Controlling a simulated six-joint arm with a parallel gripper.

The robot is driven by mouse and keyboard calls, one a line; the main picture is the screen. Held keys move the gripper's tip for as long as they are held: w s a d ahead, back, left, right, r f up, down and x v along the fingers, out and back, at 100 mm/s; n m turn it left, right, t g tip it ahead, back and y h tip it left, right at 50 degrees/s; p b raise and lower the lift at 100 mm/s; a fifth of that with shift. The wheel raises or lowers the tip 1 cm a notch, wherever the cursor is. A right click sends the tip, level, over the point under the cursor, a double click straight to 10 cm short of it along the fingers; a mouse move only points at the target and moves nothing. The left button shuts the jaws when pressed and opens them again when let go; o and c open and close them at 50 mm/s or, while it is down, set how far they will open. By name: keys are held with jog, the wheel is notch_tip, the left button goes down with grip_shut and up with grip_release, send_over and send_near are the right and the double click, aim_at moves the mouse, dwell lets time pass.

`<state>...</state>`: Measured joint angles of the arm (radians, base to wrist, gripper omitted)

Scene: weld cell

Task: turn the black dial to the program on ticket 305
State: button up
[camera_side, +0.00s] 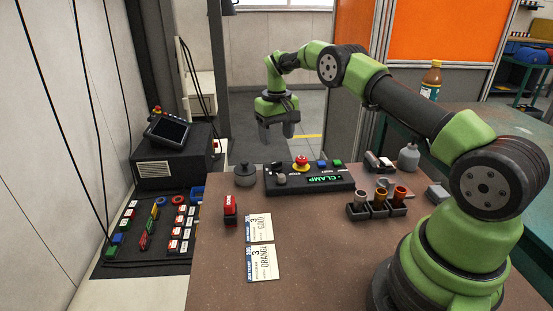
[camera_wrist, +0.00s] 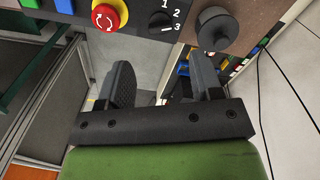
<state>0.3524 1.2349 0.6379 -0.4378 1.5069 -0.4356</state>
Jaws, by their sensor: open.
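The black dial (camera_wrist: 160,21) sits on a dark control box (camera_side: 309,190), beside the numbers 1, 2 and 3. A light mark shows on its side near the 3, but I cannot tell for sure where it points. My gripper (camera_side: 277,134) is open and empty, in the air behind the box. In the wrist view its two fingers (camera_wrist: 160,75) are apart, below the dial and not touching it.
A red stop button (camera_side: 301,161) with a yellow collar, a blue button (camera_side: 322,163) and a green button (camera_side: 337,162) share the box. A dark knobbed pot (camera_side: 244,175) stands left of it.

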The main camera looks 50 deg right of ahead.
aim_at(277, 162)
notch_tip(277, 162, down, 8)
jog(key=shift+r, duration=0.2)
jog(key=c, duration=0.9)
